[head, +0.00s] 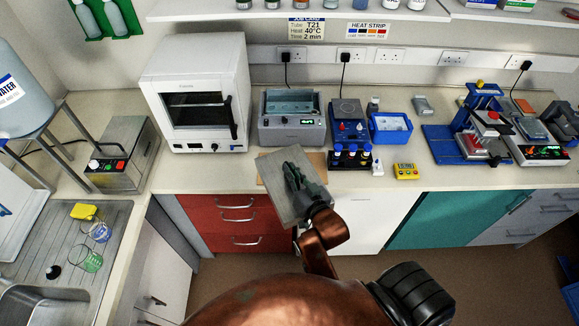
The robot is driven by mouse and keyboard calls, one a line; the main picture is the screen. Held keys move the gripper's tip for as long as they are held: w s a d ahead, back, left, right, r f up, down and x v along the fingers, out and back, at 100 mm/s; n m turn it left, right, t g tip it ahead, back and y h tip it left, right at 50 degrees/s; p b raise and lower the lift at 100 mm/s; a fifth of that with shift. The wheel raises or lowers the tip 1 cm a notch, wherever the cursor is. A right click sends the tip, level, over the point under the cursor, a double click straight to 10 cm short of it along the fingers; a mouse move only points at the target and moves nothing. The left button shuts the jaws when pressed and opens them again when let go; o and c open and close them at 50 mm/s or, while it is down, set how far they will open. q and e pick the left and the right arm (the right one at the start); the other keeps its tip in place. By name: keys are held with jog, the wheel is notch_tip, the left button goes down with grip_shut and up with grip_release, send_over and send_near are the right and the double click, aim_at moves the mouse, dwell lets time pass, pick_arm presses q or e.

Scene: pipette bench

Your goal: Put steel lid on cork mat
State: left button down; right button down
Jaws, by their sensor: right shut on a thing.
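The steel lid (276,193) is a flat grey rectangular plate, tilted in the head view, in front of the water bath. My right gripper (293,178) is shut on it, with the fingers over its upper face. The cork mat (319,160) is a tan sheet on the bench, mostly hidden behind the lid; only its right part and a sliver at the left show. The lid overlaps the mat in the picture and reaches past the bench's front edge; I cannot tell whether they touch. My left gripper is not in view.
The water bath (292,118) stands behind the mat, a white oven (196,100) to its left. A dark tube rack (351,158) and yellow timer (406,171) are right of the mat. The bench front between timer and blue press base (447,147) is fairly clear.

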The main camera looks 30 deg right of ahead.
aim_at(280, 157)
jog(key=x, duration=0.3)
jog(key=f+x, duration=0.1)
jog(key=x, duration=0.2)
jog(key=f+x, duration=0.1)
jog(key=x, duration=0.2)
jog(key=shift+s, duration=0.15)
jog(key=w+f, duration=0.1)
jog(key=f, duration=0.2)
jog(key=w+f, duration=0.2)
jog(key=f, duration=0.1)
jog(key=w+d+f, duration=0.1)
jog(key=w+f, duration=0.1)
jog(key=f, duration=0.1)
jog(key=shift+w, duration=0.15)
jog(key=c, duration=2)
grip_release()
jog(key=shift+a+f, duration=0.1)
jog(key=shift+f, duration=0.05)
jog(key=shift+c, duration=0.2)
